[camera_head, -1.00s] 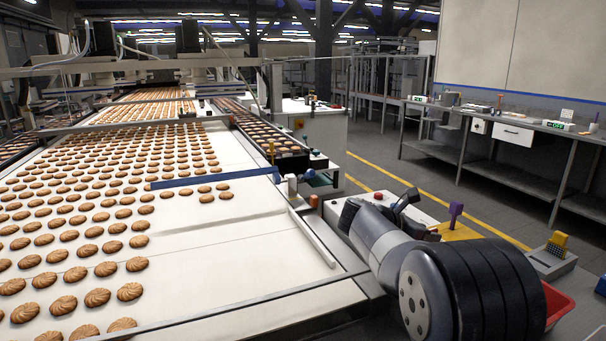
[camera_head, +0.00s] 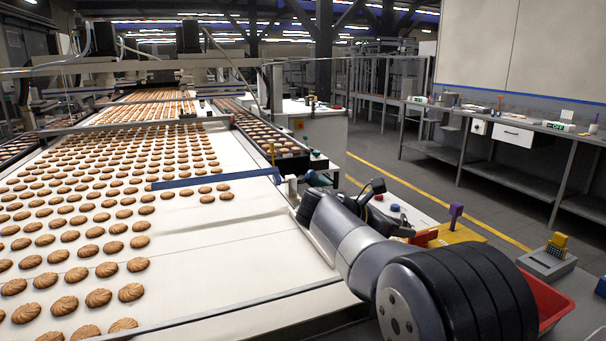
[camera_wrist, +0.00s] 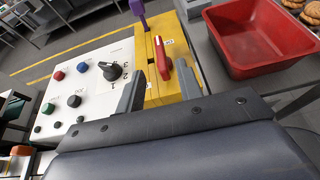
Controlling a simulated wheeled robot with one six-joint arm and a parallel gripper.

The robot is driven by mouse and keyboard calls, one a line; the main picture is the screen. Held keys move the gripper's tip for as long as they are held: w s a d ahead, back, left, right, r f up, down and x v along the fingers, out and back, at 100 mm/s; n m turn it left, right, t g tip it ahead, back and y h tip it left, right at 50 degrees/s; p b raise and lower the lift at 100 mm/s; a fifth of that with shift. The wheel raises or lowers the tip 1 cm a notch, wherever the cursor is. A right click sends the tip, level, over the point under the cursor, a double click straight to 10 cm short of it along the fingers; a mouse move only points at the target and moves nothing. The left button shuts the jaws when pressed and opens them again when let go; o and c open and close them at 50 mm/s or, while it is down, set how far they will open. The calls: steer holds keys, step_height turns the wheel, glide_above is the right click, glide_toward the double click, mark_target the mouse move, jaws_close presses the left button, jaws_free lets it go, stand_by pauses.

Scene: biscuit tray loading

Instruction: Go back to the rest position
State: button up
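My gripper (camera_head: 372,192) is at the end of my arm, at the right edge of the conveyor, above the white control panel in the head view. In the wrist view my gripper (camera_wrist: 146,72) shows two grey fingers a little apart with nothing between them. Beyond the fingertips are the white control panel (camera_wrist: 72,117), with a black rotary knob (camera_wrist: 111,70), and a yellow box (camera_wrist: 178,92) with a red handle (camera_wrist: 162,58). I cannot tell the exact gap from the fingers to the box. My arm hides part of the panel in the head view.
The conveyor belt (camera_head: 262,252) carries rows of biscuits on its left; its right part is bare. A blue bar (camera_head: 215,180) crosses it. A red bin (camera_head: 549,301) lies right of my arm, and a purple lever (camera_head: 456,211) stands behind it. Benches line the right wall.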

mark_target(424, 232)
steer(key=x, duration=0.9)
steer(key=shift+w+d+f+n+t, duration=0.1)
steer(key=shift+n+t, duration=0.2)
steer(key=shift+n+t+y+b, duration=0.5)
steer(key=shift+n+t, duration=0.2)
steer(key=shift+t, duration=0.1)
steer(key=shift+n+t+y+b, duration=0.4)
steer(key=shift+n+t+y, duration=0.75)
steer(key=shift+n, duration=0.25)
